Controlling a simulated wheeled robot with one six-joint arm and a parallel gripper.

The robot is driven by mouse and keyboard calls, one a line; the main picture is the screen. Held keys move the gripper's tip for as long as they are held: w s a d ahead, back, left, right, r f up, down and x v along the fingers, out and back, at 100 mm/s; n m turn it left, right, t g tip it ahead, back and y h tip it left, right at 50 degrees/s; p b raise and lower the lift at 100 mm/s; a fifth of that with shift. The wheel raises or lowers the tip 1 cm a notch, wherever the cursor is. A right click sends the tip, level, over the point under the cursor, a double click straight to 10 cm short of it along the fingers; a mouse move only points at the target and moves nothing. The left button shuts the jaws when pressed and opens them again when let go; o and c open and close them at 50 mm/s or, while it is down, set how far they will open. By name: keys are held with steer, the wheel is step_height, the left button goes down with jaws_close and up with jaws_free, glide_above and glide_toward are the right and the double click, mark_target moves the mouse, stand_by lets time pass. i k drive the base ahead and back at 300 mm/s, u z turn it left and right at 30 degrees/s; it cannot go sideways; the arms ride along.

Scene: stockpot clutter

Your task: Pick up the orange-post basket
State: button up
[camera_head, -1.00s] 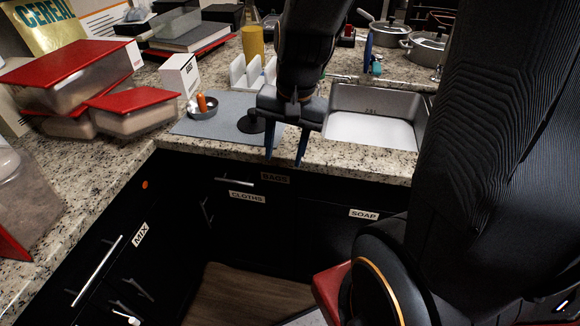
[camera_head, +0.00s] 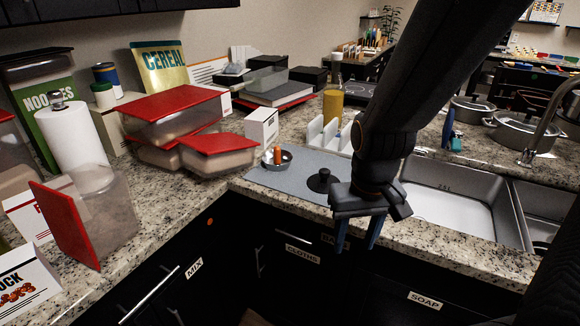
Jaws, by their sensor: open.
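The orange-post basket (camera_head: 286,161) is a small, dark grey, round dish with an upright orange post, on the grey mat (camera_head: 262,179) in the head view. A white thing shows inside it. My gripper (camera_head: 356,247) hangs over the counter's front edge by the sink, to the right of and nearer than the basket. Its two blue fingers point down and stand apart, with nothing seen between them. The gripper does not touch the basket. A black disc with a knob (camera_head: 322,180) lies on the mat between them.
A white box (camera_head: 262,127) stands behind the basket, and red-lidded containers (camera_head: 218,143) stand to its left. A white rack (camera_head: 322,136) stands behind the mat. The sink (camera_head: 446,204) is right of my gripper. Bare mat shows in front of the basket.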

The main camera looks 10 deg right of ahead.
mark_target(277, 160)
steer(key=z, duration=3.05)
steer(key=k, duration=0.85)
steer(key=u, duration=1.6)
steer(key=i, duration=0.5)
steer(key=u, duration=0.05)
